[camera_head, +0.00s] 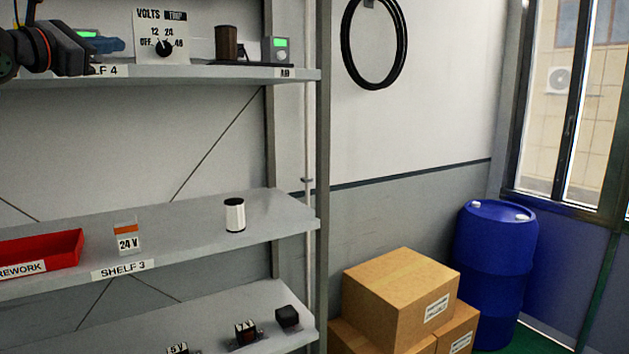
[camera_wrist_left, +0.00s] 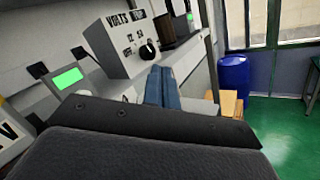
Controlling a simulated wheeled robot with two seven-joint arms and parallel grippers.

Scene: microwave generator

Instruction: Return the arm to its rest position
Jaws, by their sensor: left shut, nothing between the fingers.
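My left gripper (camera_head: 116,45) comes in at the top left of the head view, with dark links and blue fingers. It is level with the top shelf, just left of the voltage box (camera_head: 161,37) with its black knob. In the left wrist view the blue fingers (camera_wrist_left: 162,88) are together and empty, with the voltage box (camera_wrist_left: 118,45) beyond them. Whether the fingers touch anything on the shelf does not show clearly, but they hold nothing. My right gripper is in neither view.
The top shelf (camera_head: 215,74) also bears a brown cylinder (camera_head: 226,43) and a device with a green screen (camera_head: 276,50). Shelf 3 (camera_head: 185,243) holds a red rework tray (camera_head: 40,251) and a white cylinder (camera_head: 235,215). Boxes (camera_head: 400,290) and a blue barrel (camera_head: 494,270) stand right.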

